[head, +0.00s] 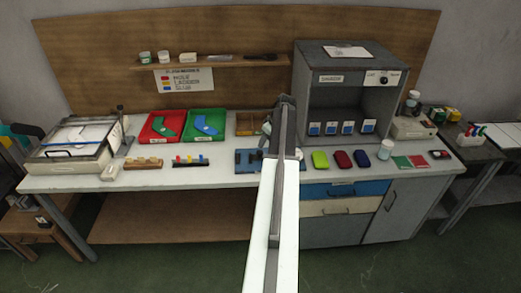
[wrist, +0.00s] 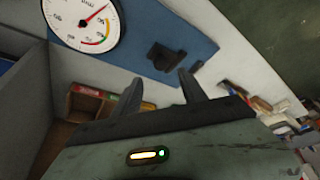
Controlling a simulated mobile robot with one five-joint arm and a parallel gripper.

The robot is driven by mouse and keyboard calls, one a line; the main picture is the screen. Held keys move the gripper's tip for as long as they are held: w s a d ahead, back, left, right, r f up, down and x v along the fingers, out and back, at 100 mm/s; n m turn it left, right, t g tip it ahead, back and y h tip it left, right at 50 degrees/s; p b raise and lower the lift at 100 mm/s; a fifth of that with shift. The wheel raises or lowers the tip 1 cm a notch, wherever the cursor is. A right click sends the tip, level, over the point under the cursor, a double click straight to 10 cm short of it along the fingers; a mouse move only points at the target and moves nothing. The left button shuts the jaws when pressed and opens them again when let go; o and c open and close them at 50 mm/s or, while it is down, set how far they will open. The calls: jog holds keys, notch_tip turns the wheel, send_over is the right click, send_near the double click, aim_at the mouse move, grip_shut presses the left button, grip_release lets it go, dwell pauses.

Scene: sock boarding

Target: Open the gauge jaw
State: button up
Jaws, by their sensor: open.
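A round white gauge dial (wrist: 82,22) with a red needle and a coloured arc fills the upper left of the wrist view. A blue plate (wrist: 190,30) lies beside it, bearing a dark block (wrist: 166,58); I cannot tell whether this block is the gauge jaw. In the head view the blue plate (head: 241,168) shows at the bench's front edge, partly hidden behind my arm. My gripper (wrist: 160,88) is open and empty, its two dark fingers pointing toward the plate. The dark block appears just beyond the fingertips. In the head view my arm hides the fingers.
A grey cabinet (head: 311,57) with several blue-labelled blocks stands right of my arm. Green, red and blue pieces (head: 342,159) lie in front of it. Red and green trays (head: 222,117) and small racks stand left. A wooden compartment box (wrist: 84,103) is near my gripper.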

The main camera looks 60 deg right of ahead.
aim_at(260, 151)
jog(key=b+x, duration=0.6)
jog(key=x, duration=0.1)
jog(key=shift+s+a+f+b, duration=0.1)
jog(key=shift+f+b, duration=0.05)
jog(key=shift+b, duration=0.15)
jog(key=shift+w+f+b, duration=0.3)
jog(key=shift+f+b, duration=0.1)
jog(key=shift+r, duration=0.1)
grip_shut()
dwell(0.6)
